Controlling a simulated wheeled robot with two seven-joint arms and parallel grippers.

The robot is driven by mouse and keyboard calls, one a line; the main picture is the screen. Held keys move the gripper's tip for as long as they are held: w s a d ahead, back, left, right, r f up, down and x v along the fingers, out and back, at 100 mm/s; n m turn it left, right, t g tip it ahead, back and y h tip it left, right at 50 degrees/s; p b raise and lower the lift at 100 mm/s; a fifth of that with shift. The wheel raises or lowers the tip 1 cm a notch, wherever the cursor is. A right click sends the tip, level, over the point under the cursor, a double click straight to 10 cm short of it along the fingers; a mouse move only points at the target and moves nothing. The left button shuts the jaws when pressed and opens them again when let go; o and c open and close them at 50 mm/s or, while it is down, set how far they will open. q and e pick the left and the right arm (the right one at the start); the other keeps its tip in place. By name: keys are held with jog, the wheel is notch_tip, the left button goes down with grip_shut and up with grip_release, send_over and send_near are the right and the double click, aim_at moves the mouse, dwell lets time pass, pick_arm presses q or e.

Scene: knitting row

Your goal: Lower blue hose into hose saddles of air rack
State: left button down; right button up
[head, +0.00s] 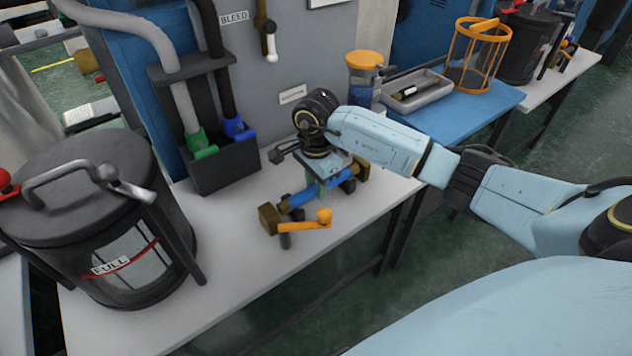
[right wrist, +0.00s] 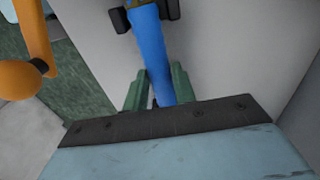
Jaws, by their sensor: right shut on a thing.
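The blue hose (head: 299,199) has a brass-brown fitting at each end and lies roughly level above the white table. My right gripper (head: 325,187) is shut on it near its middle, from above. In the right wrist view, the blue hose (right wrist: 150,45) runs between the green fingers of my right gripper (right wrist: 158,92). A dark saddle of the air rack (head: 349,185) shows by the hose's far end. In the right wrist view, dark saddle prongs (right wrist: 122,20) flank the hose. I cannot tell whether the hose rests in the saddles. My left gripper is not in view.
An orange lever (head: 303,226) stands by the hose's near end. A lidded dark drum (head: 85,200) stands at left, and a black holder (head: 222,166) with green and blue couplings stands behind.

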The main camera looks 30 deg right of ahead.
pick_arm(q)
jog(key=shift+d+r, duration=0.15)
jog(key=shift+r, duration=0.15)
pick_arm(e)
jog(key=shift+f, duration=0.15)
jog(key=o, duration=1.7)
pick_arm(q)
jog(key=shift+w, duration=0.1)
